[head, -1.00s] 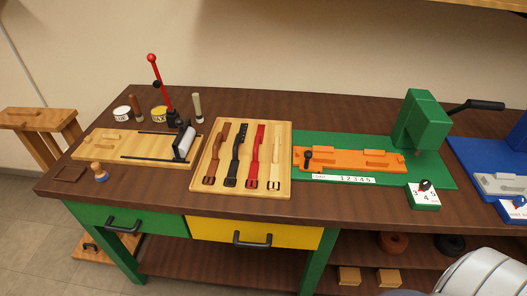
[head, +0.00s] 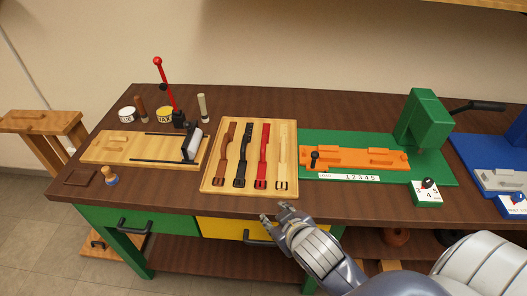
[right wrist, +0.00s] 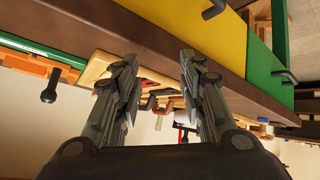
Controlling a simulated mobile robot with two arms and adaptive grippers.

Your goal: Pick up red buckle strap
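The red buckle strap (head: 263,155) lies on a light wooden tray (head: 211,187) between a black strap (head: 242,155) and a cream strap (head: 282,155). A brown strap (head: 224,155) lies at the left of the tray. My right gripper (head: 274,212) is at the bench's front edge, in front of and below the tray, apart from the straps. In the right wrist view its two fingers (right wrist: 158,85) stand apart with nothing between them. The tray shows edge-on beyond them. My left gripper is not in view.
To the right of the tray is a green board (head: 440,172) with an orange fixture (head: 350,160) and a green press (head: 420,118). To the left is a wooden jig (head: 115,148) with a red-knobbed lever (head: 164,85). Drawer handles (head: 135,226) stick out below the bench top.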

